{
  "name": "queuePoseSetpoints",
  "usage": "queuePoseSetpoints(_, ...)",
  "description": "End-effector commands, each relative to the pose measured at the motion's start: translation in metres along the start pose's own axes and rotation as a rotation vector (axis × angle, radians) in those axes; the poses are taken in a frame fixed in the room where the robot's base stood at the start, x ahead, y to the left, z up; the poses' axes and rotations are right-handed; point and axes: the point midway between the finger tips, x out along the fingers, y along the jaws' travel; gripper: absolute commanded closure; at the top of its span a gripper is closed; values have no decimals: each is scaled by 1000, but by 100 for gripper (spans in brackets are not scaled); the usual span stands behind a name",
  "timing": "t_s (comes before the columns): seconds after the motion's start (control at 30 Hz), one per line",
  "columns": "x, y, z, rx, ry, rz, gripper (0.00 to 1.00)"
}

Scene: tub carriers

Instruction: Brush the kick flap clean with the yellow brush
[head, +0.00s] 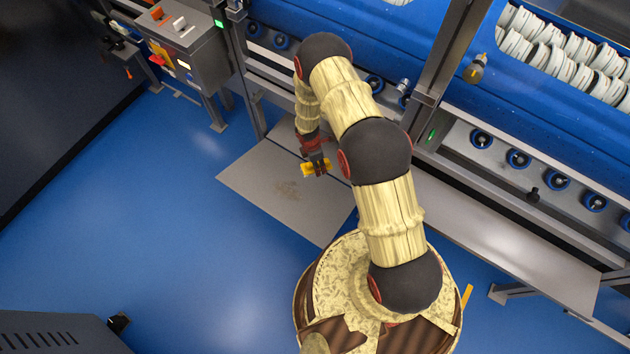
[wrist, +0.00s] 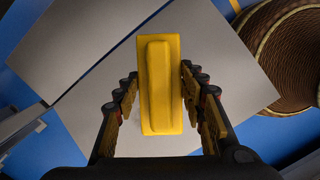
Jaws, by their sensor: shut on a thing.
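The yellow brush (head: 309,169) is in my gripper (head: 315,163). In the wrist view the brush (wrist: 160,85) shows its yellow back and raised grip, with the fingers (wrist: 158,98) along both sides. The kick flap looks to be the grey plate (head: 248,178) low at the foot of the machine, with a brownish smudge (head: 287,190) near its middle. In the head view the brush appears just up and right of the smudge. I cannot tell whether its bristles touch the plate; they are hidden. In the wrist view grey plate (wrist: 215,50) lies behind the brush, and no smudge shows clearly.
The blue machine (head: 400,40) with steel posts (head: 440,75) and a roller rail stands behind. A grey control box (head: 190,50) stands at the upper left. A long grey ledge (head: 500,240) runs to the right. Blue floor (head: 150,230) at the left is open.

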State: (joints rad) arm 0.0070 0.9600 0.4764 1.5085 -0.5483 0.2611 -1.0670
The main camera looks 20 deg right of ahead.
Motion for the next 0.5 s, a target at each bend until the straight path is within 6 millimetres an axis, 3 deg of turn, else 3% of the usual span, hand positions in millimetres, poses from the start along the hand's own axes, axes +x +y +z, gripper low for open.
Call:
queuePoseSetpoints(0.03,17,-5,-5,-81,13,5,92)
queuePoseSetpoints(0.2,56,-15,-22,-325,47,27,92)
queuePoseSetpoints(0.5,83,-24,-36,-494,67,36,92)
